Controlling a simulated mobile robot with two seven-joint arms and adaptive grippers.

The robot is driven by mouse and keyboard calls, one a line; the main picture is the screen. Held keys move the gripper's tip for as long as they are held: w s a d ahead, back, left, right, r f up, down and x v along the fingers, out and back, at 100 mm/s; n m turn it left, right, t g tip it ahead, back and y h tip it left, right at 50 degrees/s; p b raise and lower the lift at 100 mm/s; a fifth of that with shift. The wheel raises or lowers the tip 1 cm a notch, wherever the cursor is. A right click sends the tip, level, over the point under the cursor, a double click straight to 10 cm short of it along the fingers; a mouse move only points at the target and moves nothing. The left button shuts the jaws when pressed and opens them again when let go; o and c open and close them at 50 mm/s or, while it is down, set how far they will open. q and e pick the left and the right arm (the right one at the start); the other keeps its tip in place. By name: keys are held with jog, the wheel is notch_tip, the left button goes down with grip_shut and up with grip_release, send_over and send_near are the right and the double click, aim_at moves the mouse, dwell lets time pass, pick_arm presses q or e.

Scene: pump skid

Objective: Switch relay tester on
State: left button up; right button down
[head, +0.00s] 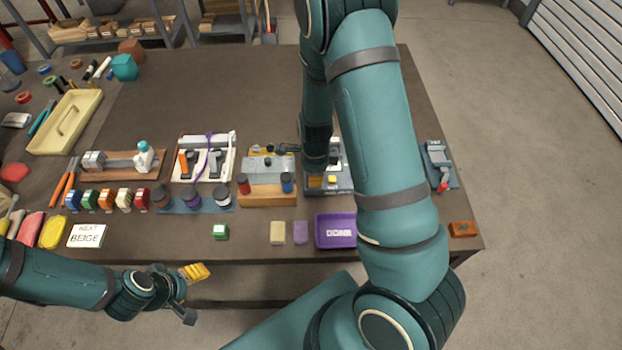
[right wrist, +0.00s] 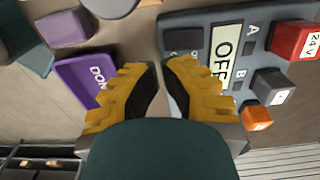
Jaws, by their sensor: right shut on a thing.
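The relay tester, a dark grey panel (right wrist: 198,17) with an OFF display (right wrist: 222,55) and the letters A and B, fills the upper right of the right wrist view. In the head view a grey device (head: 343,188), apparently this tester, is partly hidden by my right arm. My right gripper (right wrist: 165,72) has its yellow fingers close together at the tester's edge. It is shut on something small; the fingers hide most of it. My left gripper (head: 195,273) is near the table's front edge, away from the tester; its opening is unclear.
A red 24 V block (right wrist: 296,40), a grey block (right wrist: 272,85) and an orange block (right wrist: 257,118) sit on or beside the panel. The purple DONE tray (head: 336,218) is close by. Another grey device (head: 437,160) stands right. The table's back middle is clear.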

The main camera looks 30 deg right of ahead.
pick_arm(q)
jog(key=p+v, duration=0.2)
jog(key=v, duration=0.1)
jog(key=shift+w+d+r, duration=0.2)
jog(key=shift+r, duration=0.05)
pick_arm(e)
notch_tip(320, 180, up, 11)
jog(key=s, duration=0.1)
jog(key=shift+s+a+f, duration=0.15)
jog(key=shift+a+f, duration=0.05)
jog(key=shift+a, duration=0.15)
